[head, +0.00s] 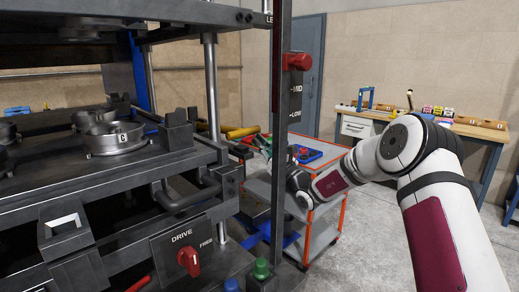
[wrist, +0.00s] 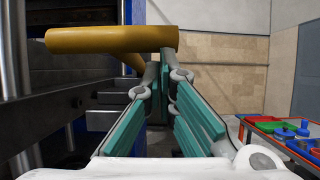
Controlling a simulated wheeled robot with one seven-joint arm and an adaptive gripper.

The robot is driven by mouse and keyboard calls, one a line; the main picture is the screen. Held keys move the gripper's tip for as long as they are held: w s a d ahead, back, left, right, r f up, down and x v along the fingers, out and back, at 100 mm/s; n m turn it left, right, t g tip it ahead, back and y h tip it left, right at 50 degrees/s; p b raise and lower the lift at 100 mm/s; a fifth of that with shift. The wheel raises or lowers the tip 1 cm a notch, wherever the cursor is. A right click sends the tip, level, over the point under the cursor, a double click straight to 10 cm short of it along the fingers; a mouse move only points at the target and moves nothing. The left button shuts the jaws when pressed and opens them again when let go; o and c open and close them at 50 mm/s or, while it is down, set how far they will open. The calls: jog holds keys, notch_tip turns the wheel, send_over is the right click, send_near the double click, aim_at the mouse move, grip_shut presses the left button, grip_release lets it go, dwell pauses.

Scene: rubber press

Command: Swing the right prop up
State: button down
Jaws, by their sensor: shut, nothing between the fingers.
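A thick yellow bar, which looks like the right prop (wrist: 105,40), lies across the upper part of the wrist view. Its round end is just above and beyond my fingertips. It also shows in the head view (head: 243,132), lying roughly level at the right side of the press. My gripper (wrist: 166,72) has teal finger pads that converge to closed tips, with nothing held. In the head view my gripper (head: 256,143) is small and partly hidden behind the dark upright. I cannot tell whether the tips touch the bar.
The press (head: 100,190) fills the left. A dark upright (head: 281,130) with a red knob (head: 298,61) stands before my gripper. A red DRIVE switch (head: 188,262) is below. An orange-framed cart (head: 322,185) and a workbench (head: 430,127) stand to the right. Grey floor there is clear.

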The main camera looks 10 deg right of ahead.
jog(key=shift+g+h, duration=0.4)
jog(key=shift+g, duration=0.2)
jog(key=r, duration=0.3)
jog(key=w+r+p, duration=0.1)
jog(key=r, duration=0.3)
jog(key=a+r, duration=0.1)
jog(key=r, duration=0.3)
jog(key=shift+w+r, duration=0.2)
jog(key=shift+w+a+r, duration=0.2)
jog(key=shift+r, duration=0.45)
jog(key=shift+f, duration=0.1)
